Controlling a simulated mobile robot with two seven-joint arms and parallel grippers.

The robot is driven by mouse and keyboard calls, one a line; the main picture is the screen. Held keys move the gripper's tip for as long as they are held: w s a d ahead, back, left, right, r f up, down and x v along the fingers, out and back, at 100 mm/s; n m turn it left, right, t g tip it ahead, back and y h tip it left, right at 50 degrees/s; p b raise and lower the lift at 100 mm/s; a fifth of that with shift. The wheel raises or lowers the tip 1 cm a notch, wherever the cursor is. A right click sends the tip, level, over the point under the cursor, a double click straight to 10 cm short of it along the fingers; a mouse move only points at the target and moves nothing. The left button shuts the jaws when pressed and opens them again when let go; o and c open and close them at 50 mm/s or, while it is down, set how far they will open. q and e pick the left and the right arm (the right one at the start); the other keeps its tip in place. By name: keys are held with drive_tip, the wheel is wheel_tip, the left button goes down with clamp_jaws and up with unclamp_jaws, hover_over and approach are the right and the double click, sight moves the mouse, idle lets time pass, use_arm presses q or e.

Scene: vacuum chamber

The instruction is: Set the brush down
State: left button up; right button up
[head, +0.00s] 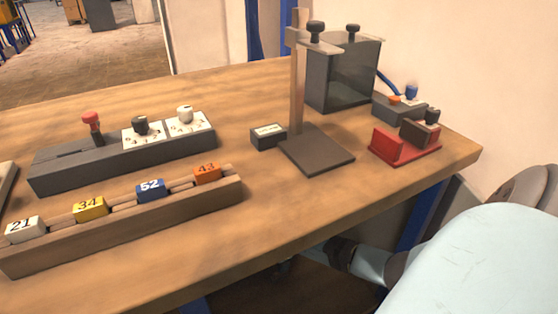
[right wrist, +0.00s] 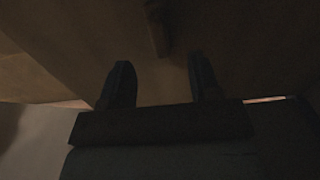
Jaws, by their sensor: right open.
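I cannot make out a brush in either view. My right gripper (right wrist: 160,78) is open in the dark right wrist view, with nothing seen between its two fingers. A dim narrow bar (right wrist: 157,27) shows beyond the fingertips; I cannot tell what it is. In the head view my light blue right arm comes in at the lower right, and its dark end is low beside the table's front edge. My left gripper is not in view.
The wooden table (head: 290,225) holds a numbered-block rack (head: 130,236), a grey control box (head: 75,170), a stand with a dark base plate (head: 318,152), a dark glass-fronted chamber (head: 340,82) and a red holder (head: 392,150). The front middle of the tabletop is bare.

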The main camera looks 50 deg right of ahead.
drive_tip(key=shift+r+p, duration=0.4)
drive_tip(key=shift+r, duration=1.25)
